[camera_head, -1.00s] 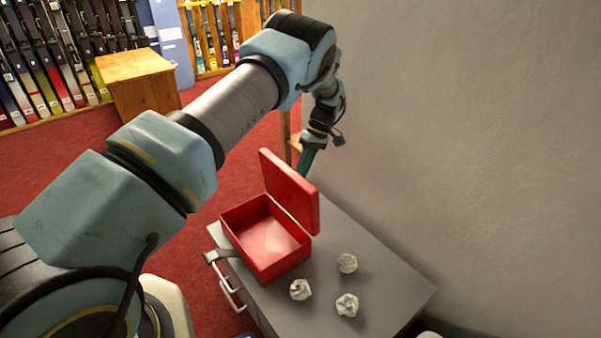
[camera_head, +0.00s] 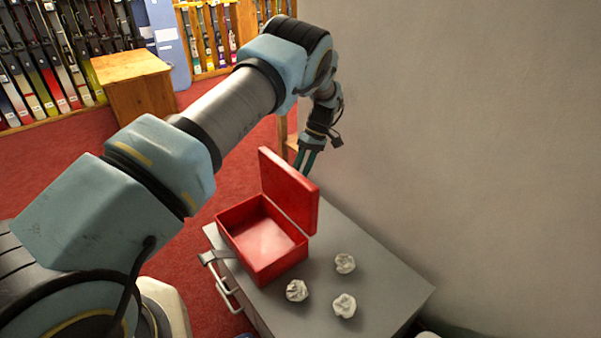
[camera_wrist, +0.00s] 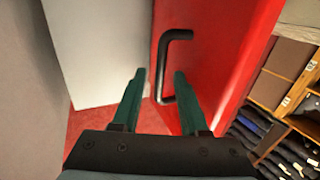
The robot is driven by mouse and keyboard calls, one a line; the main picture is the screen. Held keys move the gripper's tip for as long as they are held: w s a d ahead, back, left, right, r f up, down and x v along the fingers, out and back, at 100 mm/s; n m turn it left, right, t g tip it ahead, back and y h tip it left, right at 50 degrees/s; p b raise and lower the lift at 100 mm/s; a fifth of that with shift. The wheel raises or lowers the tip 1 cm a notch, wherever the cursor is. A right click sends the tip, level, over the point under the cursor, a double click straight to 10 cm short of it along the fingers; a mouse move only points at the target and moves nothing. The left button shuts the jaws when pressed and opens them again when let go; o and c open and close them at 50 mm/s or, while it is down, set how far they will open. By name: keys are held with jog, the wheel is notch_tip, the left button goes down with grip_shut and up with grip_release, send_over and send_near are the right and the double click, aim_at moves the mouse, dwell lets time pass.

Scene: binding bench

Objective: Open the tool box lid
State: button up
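The red tool box (camera_head: 270,262) sits on the grey bench cabinet. Its lid (camera_head: 288,192) stands upright, and the inside of the box is exposed and looks empty. The lid also fills the middle of the wrist view (camera_wrist: 230,50), with a black bar handle (camera_wrist: 161,60) on its face. My gripper (camera_head: 302,167) is behind the lid's upper edge in the head view. In the wrist view its two green fingers (camera_wrist: 159,76) are spread apart with nothing between them held. The handle shows between and beyond the fingertips; I cannot tell if they touch it.
Several crumpled white paper balls (camera_head: 344,263) lie on the grey cabinet top (camera_head: 385,280), right of the box. A plain wall (camera_head: 450,120) rises close on the right. A wooden stand (camera_head: 137,85) and ski racks are at the back left. Red carpet is clear at left.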

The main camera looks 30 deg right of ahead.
jog(key=shift+d+r, duration=0.1)
jog(key=shift+r, duration=0.1)
jog(key=v, duration=0.7)
jog(key=shift+r, duration=0.1)
